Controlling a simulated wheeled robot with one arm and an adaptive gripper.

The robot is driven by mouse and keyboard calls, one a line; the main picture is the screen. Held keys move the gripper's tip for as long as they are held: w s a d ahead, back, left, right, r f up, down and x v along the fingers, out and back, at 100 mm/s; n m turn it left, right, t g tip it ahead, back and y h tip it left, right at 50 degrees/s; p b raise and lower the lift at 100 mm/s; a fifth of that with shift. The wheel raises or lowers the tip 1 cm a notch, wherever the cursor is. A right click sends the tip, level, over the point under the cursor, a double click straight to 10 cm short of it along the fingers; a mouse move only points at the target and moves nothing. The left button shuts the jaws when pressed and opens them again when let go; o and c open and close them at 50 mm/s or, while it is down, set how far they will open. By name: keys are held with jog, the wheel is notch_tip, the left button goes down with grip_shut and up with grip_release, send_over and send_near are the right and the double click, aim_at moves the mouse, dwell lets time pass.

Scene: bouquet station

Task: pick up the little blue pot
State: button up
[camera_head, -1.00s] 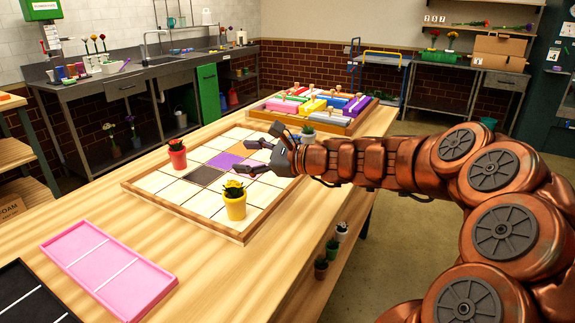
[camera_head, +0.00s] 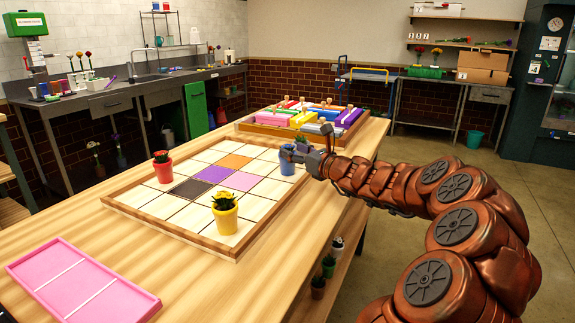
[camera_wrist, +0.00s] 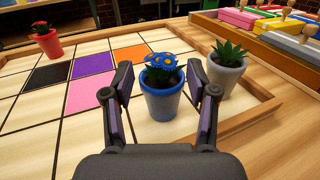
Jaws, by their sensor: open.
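The little blue pot (camera_wrist: 162,102) with blue flowers stands upright on the tiled board in the wrist view. My gripper (camera_wrist: 162,88) is open, with one finger on either side of the blue pot; I cannot tell whether the fingers touch it. In the head view the blue pot (camera_head: 288,167) is partly hidden by my gripper (camera_head: 294,158) at the board's right side.
A grey pot (camera_wrist: 226,76) with a green plant stands close to the right of my right finger. A red pot (camera_head: 163,172) and a yellow pot (camera_head: 225,220) stand on the board (camera_head: 150,225). A pink tray (camera_head: 55,262) lies at the front left. A crate of coloured blocks (camera_head: 262,133) is behind.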

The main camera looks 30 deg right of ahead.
aim_at(291, 150)
jog(key=shift+w+a+f, duration=0.1)
jog(key=shift+w+f, duration=0.1)
jog(key=shift+w, duration=0.95)
jog(key=shift+w+a+r, duration=0.1)
jog(key=shift+w+r, duration=0.05)
jog(key=shift+w, duration=0.35)
jog(key=shift+c, duration=0.3)
grip_shut()
